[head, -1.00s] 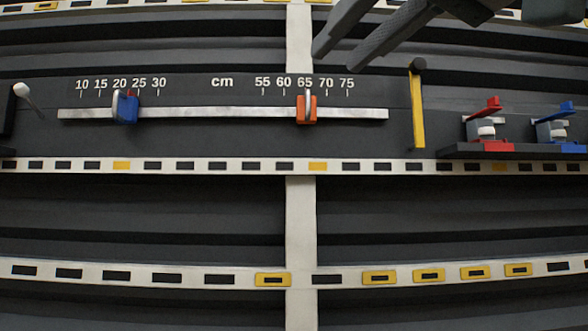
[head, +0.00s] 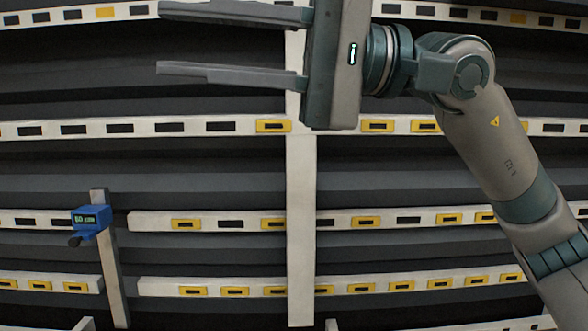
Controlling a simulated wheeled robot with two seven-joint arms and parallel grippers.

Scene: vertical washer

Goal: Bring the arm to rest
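My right arm comes in from the lower right in the head view. Its gripper (head: 160,40) points left at the top of the view. The two long fingers are spread apart with an empty gap between them. No object is between them. The gripper is in front of the dark slatted wall (head: 150,180). My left gripper is not in view.
White slotted rails (head: 180,128) with yellow inserts cross the wall, and a white upright (head: 301,230) runs down its middle. A blue device (head: 90,222) with a small display sits on a grey post (head: 113,275) at the lower left. The lower middle is free of my arm.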

